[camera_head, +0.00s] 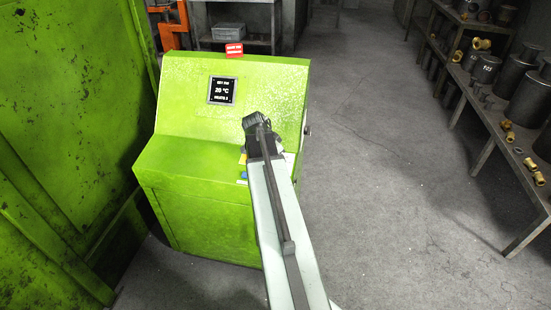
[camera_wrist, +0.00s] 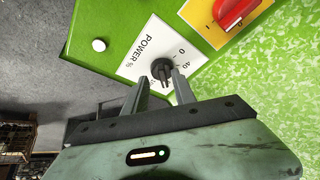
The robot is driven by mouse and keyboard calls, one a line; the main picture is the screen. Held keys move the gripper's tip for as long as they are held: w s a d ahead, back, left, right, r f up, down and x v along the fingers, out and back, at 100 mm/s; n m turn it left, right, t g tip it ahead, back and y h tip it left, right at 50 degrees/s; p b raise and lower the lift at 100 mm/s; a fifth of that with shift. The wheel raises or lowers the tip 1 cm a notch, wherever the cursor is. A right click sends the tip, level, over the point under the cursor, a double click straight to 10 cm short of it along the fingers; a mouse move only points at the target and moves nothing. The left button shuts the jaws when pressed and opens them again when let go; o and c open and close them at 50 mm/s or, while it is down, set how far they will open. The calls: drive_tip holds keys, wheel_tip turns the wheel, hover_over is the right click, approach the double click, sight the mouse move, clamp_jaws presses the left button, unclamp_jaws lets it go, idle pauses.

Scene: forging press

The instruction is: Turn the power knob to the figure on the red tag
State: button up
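The power knob (camera_wrist: 162,69) is small and black, on a white plate (camera_wrist: 137,68) marked "POWER %", with the figures 0 and 40 legible. Its pointer direction is unclear. My gripper (camera_wrist: 159,79) is open in the wrist view, one finger on each side of the knob. A gap shows at the left finger; the right finger is close, and I cannot tell whether it touches. In the head view my arm hides the knob and gripper. The red tag (camera_head: 234,50) stands on the top edge of the green console (camera_head: 205,195); its writing is too small to read.
A red rotary handle (camera_wrist: 235,10) on a yellow plate and a white button (camera_wrist: 99,45) flank the knob plate. A console display (camera_head: 222,91) shows 20 °C. A green machine (camera_head: 65,120) stands close at left, and a loaded shelf (camera_head: 480,75) at right. Floor between is clear.

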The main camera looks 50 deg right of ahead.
drive_tip(key=shift+w, duration=0.1)
drive_tip(key=shift+a+r, duration=0.1)
drive_tip(key=p+v, duration=0.7)
drive_tip(key=shift+a+r, duration=0.15)
drive_tip(key=shift+r, duration=0.05)
